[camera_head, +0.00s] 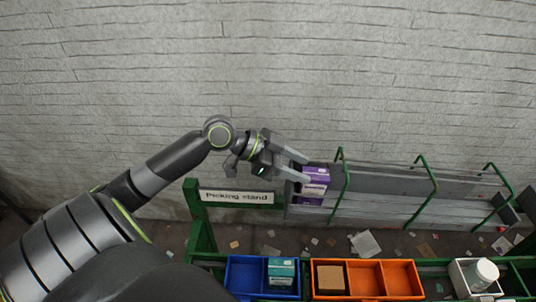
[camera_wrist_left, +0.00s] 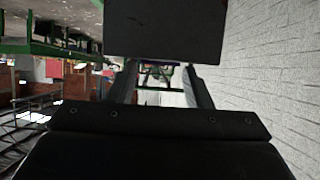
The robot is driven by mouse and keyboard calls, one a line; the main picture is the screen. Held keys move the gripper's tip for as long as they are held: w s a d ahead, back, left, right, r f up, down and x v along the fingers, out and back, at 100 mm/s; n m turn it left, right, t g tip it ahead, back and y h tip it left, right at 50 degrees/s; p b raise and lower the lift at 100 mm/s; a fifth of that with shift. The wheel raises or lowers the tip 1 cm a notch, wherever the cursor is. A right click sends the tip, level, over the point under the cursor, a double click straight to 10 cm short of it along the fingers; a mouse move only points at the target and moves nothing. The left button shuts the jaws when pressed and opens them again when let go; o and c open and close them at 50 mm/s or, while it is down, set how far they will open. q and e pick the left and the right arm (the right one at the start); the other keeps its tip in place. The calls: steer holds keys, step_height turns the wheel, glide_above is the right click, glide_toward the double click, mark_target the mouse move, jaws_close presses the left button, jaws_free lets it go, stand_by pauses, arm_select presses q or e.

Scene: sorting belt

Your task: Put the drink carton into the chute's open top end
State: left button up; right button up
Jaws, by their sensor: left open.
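A purple drink carton (camera_head: 316,174) with a white label is at the left end of the grey chute (camera_head: 385,186), in the head view. My left gripper (camera_head: 308,170) is open, its two fingers apart, reaching from the left with its tips at the carton's left side. I cannot tell whether the tips touch it. In the wrist view the fingers (camera_wrist_left: 163,92) are spread wide; a dark panel covers the top middle of that view, and only a thin purple strip shows between the fingers. My right gripper is not in view.
Green hoops (camera_head: 425,190) arch over the chute. A "Picking stand" sign (camera_head: 237,197) is below my forearm. At the bottom are a blue bin (camera_head: 243,275) with a teal carton, an orange bin (camera_head: 364,277) with a brown box, and a white bin with a white bottle (camera_head: 482,274).

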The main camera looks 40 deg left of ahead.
arm_select(q)
steer(key=v, duration=0.8)
steer(key=shift+p, duration=0.4)
stand_by(0.5)
